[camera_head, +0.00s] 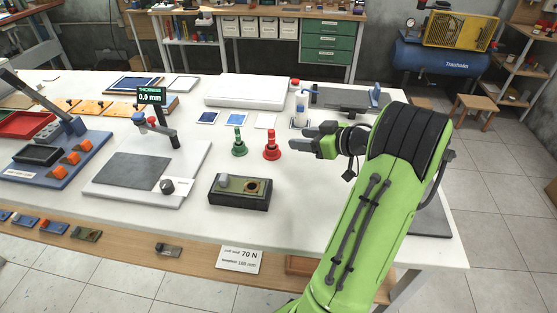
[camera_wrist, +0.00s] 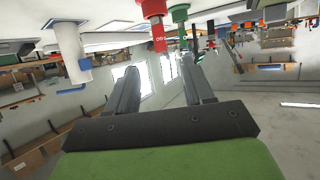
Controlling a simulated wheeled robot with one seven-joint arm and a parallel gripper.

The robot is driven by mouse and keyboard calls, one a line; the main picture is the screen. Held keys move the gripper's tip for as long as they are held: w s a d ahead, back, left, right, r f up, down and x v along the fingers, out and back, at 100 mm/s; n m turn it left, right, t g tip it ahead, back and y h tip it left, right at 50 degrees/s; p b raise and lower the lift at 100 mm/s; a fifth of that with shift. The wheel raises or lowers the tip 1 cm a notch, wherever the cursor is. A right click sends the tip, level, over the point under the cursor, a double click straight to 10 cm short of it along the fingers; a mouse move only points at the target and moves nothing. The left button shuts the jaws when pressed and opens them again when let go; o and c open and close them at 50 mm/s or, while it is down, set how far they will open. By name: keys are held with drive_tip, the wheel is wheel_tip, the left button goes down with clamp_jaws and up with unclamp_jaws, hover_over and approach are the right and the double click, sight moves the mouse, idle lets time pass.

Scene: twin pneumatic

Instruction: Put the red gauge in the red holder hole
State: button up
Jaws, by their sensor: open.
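The red gauge (camera_head: 271,146) stands upright on the white table, next to the upright green gauge (camera_head: 238,144). My gripper (camera_head: 300,137) is open and empty to the right of the red gauge, pointing toward it and apart from it. The wrist view looks upside down. There the red gauge (camera_wrist: 155,22) and green gauge (camera_wrist: 179,14) show beyond the open fingers (camera_wrist: 160,70). A black holder block (camera_head: 240,196) lies in front of the gauges, with an olive top and a round hole (camera_head: 252,186) at its right. I cannot see any red marking at the hole.
A white plate with a thickness display (camera_head: 151,97) stands left of the holder. A white and blue cylinder (camera_head: 300,110) stands just behind my gripper. Small blue and white pads lie behind the gauges. A sign (camera_head: 240,260) hangs at the front edge. Table around the holder is clear.

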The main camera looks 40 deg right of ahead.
drive_tip(key=w+a+r+n+g, duration=0.1)
drive_tip(key=a+r+g, duration=0.15)
drive_tip(key=a, duration=0.85)
drive_tip(key=w+a+r+g, duration=0.1)
drive_tip(key=w+a+g, duration=0.15)
drive_tip(key=a, duration=0.85)
drive_tip(key=s+a+m+g+h, duration=0.1)
drive_tip(key=s+a, duration=0.4)
drive_tip(key=s, duration=0.4)
drive_tip(key=s+a+m+g+h, duration=0.1)
drive_tip(key=s+a, duration=0.4)
drive_tip(key=s, duration=0.4)
drive_tip(key=shift+s+f+m+g, duration=0.2)
drive_tip(key=shift+s+m+g, duration=0.1)
drive_tip(key=shift+m+g, duration=0.1)
wheel_tip(320, 180, up, 8)
drive_tip(key=p, duration=0.7)
drive_tip(key=shift+f+p, duration=0.2)
drive_tip(key=shift+p, duration=0.1)
